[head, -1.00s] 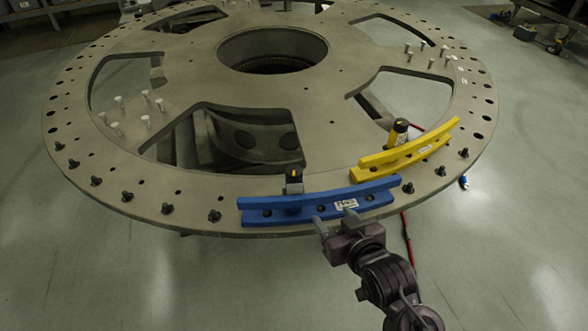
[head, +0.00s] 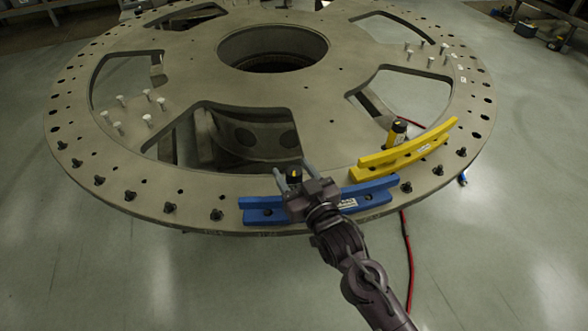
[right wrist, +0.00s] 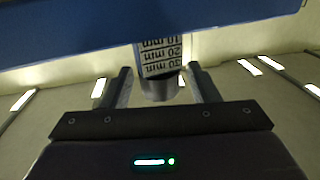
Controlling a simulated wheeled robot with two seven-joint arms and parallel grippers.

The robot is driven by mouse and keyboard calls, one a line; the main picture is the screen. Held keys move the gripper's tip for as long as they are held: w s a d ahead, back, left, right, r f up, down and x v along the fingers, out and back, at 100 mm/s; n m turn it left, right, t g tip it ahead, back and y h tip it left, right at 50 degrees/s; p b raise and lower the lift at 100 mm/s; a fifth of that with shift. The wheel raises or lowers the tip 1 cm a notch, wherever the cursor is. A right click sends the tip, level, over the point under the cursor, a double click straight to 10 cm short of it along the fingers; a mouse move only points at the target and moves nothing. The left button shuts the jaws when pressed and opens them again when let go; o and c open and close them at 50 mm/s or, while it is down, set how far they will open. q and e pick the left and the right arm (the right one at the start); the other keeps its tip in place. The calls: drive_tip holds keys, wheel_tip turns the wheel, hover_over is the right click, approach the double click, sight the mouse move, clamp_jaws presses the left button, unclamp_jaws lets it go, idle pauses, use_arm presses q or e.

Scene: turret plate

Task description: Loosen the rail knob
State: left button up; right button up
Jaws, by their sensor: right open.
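A blue rail (head: 372,197) lies along the near edge of the turret plate (head: 330,140). A small upright knob (head: 293,176) with a black top stands at the rail's back side. My right gripper (head: 293,168) is open, its fingers reaching over the blue rail on either side of the knob. In the right wrist view, a grey cylinder (right wrist: 159,90) with a white label of numbers (right wrist: 160,56) shows between the open fingers (right wrist: 160,70); contact cannot be told. The blue surface (right wrist: 100,30) spans the top. My left gripper is out of view.
A yellow rail (head: 420,150) with a black-and-yellow knob (head: 397,132) lies to the right. Several black knobs (head: 170,208) line the plate's near-left rim. A red cable (head: 407,245) hangs to the floor on the right. The plate has large cutouts.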

sight(299, 179)
drive_tip(key=shift+w, duration=0.1)
drive_tip(key=c, duration=1)
drive_tip(key=shift+o, duration=0.2)
drive_tip(key=shift+n+g+y, duration=0.6)
drive_tip(key=shift+n+y, duration=0.2)
drive_tip(key=shift+y, duration=0.3)
drive_tip(key=o, duration=1)
drive_tip(key=shift+c, duration=0.2)
drive_tip(key=b+v, duration=0.1)
drive_tip(key=v, duration=0.5)
drive_tip(key=shift+s+d+f+b, duration=0.15)
drive_tip(key=shift+s+d+b, duration=0.05)
drive_tip(key=shift+s+b, duration=0.15)
drive_tip(key=shift+s+d, duration=0.3)
drive_tip(key=shift+s, duration=0.1)
